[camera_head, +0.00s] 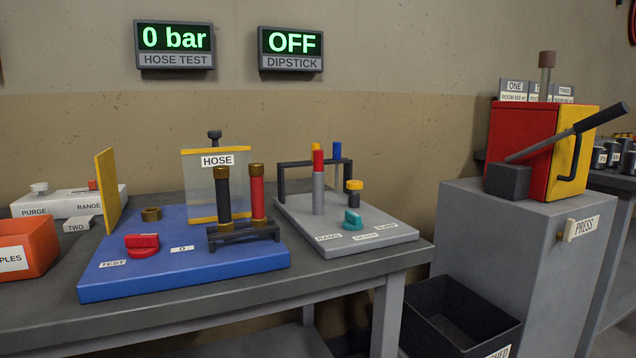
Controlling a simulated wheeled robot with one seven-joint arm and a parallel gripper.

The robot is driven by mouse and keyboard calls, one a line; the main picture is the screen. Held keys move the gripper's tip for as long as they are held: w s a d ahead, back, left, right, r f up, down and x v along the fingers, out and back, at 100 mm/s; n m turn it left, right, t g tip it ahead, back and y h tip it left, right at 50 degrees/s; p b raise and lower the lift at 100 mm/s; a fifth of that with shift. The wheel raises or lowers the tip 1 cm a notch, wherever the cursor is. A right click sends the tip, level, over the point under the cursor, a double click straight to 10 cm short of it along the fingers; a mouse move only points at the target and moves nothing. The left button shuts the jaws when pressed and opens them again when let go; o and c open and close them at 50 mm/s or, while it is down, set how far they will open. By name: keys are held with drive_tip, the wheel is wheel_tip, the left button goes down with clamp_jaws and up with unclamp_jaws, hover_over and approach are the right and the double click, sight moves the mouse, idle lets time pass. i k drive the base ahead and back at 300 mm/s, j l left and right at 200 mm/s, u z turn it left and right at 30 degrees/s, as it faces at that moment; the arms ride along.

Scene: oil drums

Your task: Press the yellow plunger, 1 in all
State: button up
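The plunger with the yellow cap (355,185) stands upright on the grey board (300,205) on the right part of the table. Its short black stem shows below the cap. A teal knob (353,219) is just in front of it. A grey post with a red top (318,185) stands to its left. The sign above the board reads OFF, DIPSTICK (290,49). My gripper is not in view, and nothing touches the plunger.
A dark frame (285,172) with blue- and yellow-topped rods stands behind the plunger. The blue hose board (185,272) with a red knob (142,243) lies left. A red and yellow press (525,150) with a slanted lever stands right, above a black bin (425,315).

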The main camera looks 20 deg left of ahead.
sight(354, 184)
drive_tip(key=j+u, duration=0.1)
drive_tip(key=u, duration=1)
drive_tip(key=k+j, duration=0.05)
